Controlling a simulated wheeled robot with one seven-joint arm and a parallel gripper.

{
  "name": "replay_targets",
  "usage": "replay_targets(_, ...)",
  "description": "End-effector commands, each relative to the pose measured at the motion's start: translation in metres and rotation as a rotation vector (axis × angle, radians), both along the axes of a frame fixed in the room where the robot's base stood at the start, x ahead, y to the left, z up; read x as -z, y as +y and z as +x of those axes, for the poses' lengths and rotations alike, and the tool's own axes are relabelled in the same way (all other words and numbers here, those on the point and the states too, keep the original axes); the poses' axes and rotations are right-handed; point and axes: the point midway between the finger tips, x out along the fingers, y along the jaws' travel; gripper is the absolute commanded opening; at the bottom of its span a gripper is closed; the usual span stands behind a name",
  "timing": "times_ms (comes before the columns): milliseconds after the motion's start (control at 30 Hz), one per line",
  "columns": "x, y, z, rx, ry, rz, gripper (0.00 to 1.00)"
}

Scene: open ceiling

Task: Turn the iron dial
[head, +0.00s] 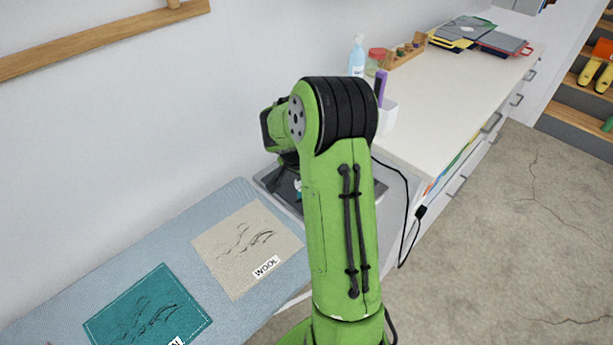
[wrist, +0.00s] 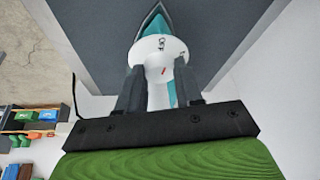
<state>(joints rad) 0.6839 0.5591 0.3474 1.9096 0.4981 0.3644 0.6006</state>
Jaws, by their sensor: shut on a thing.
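In the wrist view, the teal and white iron (wrist: 158,22) rests on a dark grey pad (wrist: 90,30), its pointed tip toward the top. Its round white dial (wrist: 158,48), with small dark marks and a red mark, faces the camera. My gripper (wrist: 160,85) has one dark finger on each side of the dial's near part and is shut on it. The exact contact is partly hidden by the fingertips. In the head view, my green arm hides the gripper and most of the iron; a small teal bit of the iron (head: 298,188) shows beside the arm.
A blue ironing board (head: 215,198) carries a beige wool patch (head: 235,265) and a teal patch (head: 140,315). A white counter (head: 450,95) at the right holds a spray bottle (head: 357,58) and folders (head: 465,32). A black cable (head: 408,215) hangs beside my arm.

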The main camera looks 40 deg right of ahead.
Motion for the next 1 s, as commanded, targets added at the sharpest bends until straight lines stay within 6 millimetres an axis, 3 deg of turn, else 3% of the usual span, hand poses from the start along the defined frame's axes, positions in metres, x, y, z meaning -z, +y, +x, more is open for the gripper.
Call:
replay_targets(600, 0.0000, 0.0008, 0.0063, 0.566, -0.003, -0.001, 0.05)
replay_targets(1000, -0.0002, 0.0000, 0.0074, 0.818, -0.002, 0.000, 0.05)
